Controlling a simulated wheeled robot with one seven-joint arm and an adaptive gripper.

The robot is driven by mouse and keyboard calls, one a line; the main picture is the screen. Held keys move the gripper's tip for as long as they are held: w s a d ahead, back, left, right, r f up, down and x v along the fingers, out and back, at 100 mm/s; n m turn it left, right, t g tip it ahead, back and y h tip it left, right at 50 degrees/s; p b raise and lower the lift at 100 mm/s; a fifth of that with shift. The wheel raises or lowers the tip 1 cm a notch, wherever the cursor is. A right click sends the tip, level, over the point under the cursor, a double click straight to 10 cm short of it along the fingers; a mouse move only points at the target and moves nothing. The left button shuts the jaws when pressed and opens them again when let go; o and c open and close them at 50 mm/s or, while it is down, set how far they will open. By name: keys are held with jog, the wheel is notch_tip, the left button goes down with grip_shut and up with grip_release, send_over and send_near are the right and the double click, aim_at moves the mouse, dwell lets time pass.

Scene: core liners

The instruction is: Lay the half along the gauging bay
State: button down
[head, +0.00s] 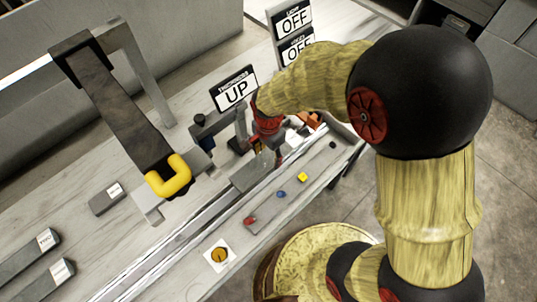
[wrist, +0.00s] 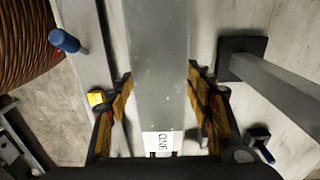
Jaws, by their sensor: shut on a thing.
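The half (wrist: 160,60) is a long grey piece with a white label near its lower end in the wrist view. I cannot tell for certain which strip is the gauging bay, or whether the half touches the surface below.
A dark hinged arm with a yellow handle (head: 168,178) stands left of my gripper. Grey labelled pieces (head: 108,198) lie at the left. Small red, blue and yellow knobs (head: 281,194) line the front strip.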

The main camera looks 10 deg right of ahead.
aim_at(269, 158)
jog(key=shift+f, duration=0.4)
jog(key=c, duration=0.7)
grip_release()
jog(key=shift+o, duration=0.2)
jog(key=o, duration=0.7)
jog(key=shift+c, duration=0.2)
jog(key=shift+r, duration=0.1)
jog(key=shift+r+p, duration=3.35)
jog(key=shift+r, duration=1.1)
